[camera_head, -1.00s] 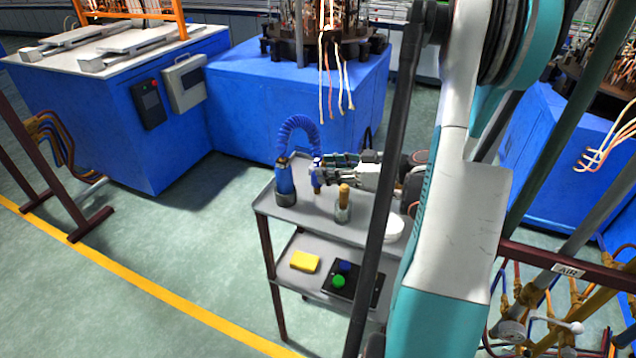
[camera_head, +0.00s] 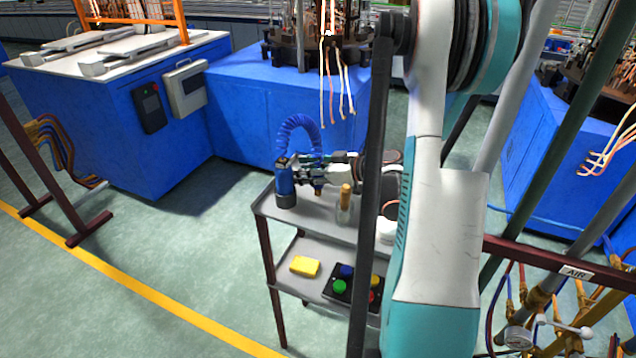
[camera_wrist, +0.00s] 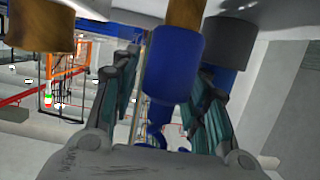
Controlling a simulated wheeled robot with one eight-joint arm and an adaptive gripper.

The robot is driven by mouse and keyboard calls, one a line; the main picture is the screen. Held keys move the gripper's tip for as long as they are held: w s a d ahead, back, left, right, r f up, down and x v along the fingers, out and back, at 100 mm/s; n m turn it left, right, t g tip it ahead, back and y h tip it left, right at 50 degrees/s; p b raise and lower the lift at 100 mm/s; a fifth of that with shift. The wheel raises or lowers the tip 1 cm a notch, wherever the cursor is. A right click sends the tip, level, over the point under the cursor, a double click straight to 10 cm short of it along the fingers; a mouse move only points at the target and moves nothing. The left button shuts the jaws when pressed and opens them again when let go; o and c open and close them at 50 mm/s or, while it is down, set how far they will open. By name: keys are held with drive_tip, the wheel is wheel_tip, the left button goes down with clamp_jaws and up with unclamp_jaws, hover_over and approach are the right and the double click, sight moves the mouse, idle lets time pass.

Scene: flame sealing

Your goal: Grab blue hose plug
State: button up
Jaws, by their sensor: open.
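The blue hose plug (camera_wrist: 172,65), a blue sleeve with a brass end (camera_wrist: 182,12), stands between my two open fingers in the wrist view. In the head view its brass end (camera_head: 318,189) shows just below my gripper (camera_head: 312,168), above the top shelf. The rest of the plug is mostly hidden by the fingers there. The ribbed blue hose (camera_head: 298,122) arches up from the plug to the left. My gripper points left and reaches around the plug. I cannot tell whether either finger touches it.
A blue cylinder with a dark base (camera_head: 285,186) stands just beyond my fingertips. A clear holder with a brown-topped piece (camera_head: 345,198) stands in front of my gripper. A white round item (camera_head: 387,230) sits to the right. The lower shelf holds a yellow block (camera_head: 304,266) and a button box (camera_head: 352,288).

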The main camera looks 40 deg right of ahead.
clamp_jaws()
